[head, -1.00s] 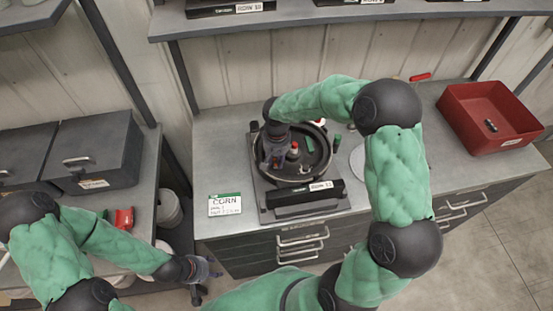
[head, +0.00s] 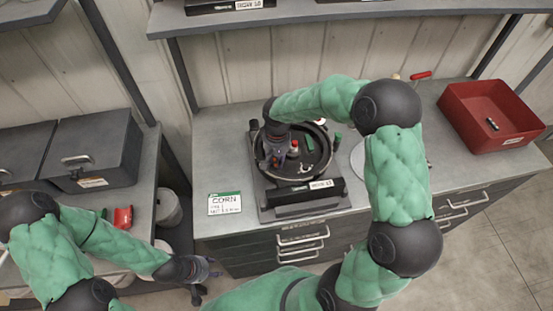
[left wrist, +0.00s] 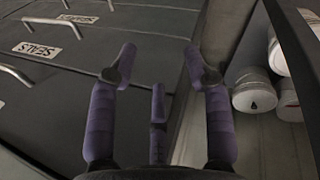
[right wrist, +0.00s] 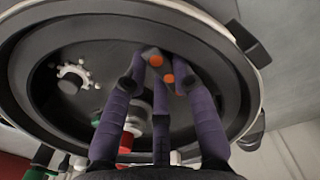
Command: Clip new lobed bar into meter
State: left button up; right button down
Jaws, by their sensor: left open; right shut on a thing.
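The seed meter is a round dark housing (head: 318,176) with a pale rim on a black stand, and it also fills the right wrist view (right wrist: 40,110). My right gripper (head: 277,163) reaches down into its left side. In the right wrist view my right gripper (right wrist: 160,72) is shut on a small grey piece with orange spots, apparently the lobed bar (right wrist: 153,57), against the housing's inner face near the rim. The fingers hide part of it; I cannot tell whether it is seated. My left gripper (head: 207,270) is open and empty, low at the left, beside drawers (left wrist: 60,90).
A white toothed hub (right wrist: 72,77) and a red-topped knob (head: 294,145) sit in the housing. A CORN card (head: 224,204) lies left of the stand. A red bin (head: 480,140) with a small dark thing stands right. The bench between card and back wall is clear.

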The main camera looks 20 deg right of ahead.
jog(key=shift+f, duration=0.1)
dwell(0.8)
jog(key=c, duration=0.9)
grip_release()
jog(key=shift+c, duration=0.2)
jog(key=shift+c, duration=0.4)
notch_tip(320, 180, up, 10)
jog(key=p, duration=0.6)
jog(key=shift+f, duration=0.2)
